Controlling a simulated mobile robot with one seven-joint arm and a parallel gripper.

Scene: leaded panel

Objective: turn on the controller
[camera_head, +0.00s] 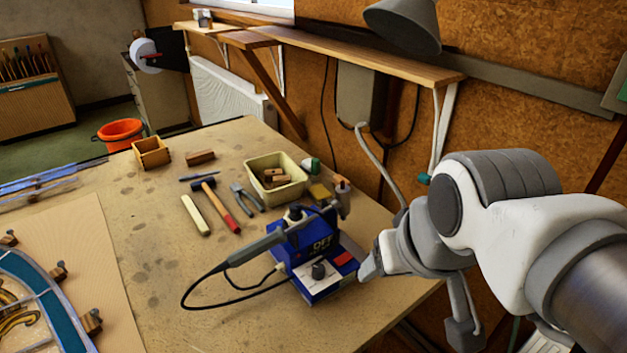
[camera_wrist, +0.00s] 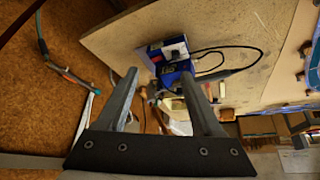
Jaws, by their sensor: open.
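The controller (camera_head: 306,283) is a blue box near the right edge of the workbench. It has a black knob (camera_head: 319,270) on a white panel, a red switch (camera_head: 343,257) beside it and a raised back part that reads "OFF". A soldering iron (camera_head: 262,243) rests across its holder, its cable looping left. My gripper (camera_head: 370,266) is just right of the controller in the head view, apart from it as far as I can tell. In the wrist view my gripper (camera_wrist: 159,80) is open and empty, with the controller (camera_wrist: 166,49) beyond the fingertips.
A cream tub (camera_head: 262,188) with wood blocks, pliers (camera_head: 245,197), a red-handled hammer (camera_head: 222,208) and small bottles lie behind the controller. A leaded glass panel (camera_head: 48,305) lies at left. A lamp (camera_head: 403,25) hangs above. The bench (camera_head: 165,260) is clear left of the cable.

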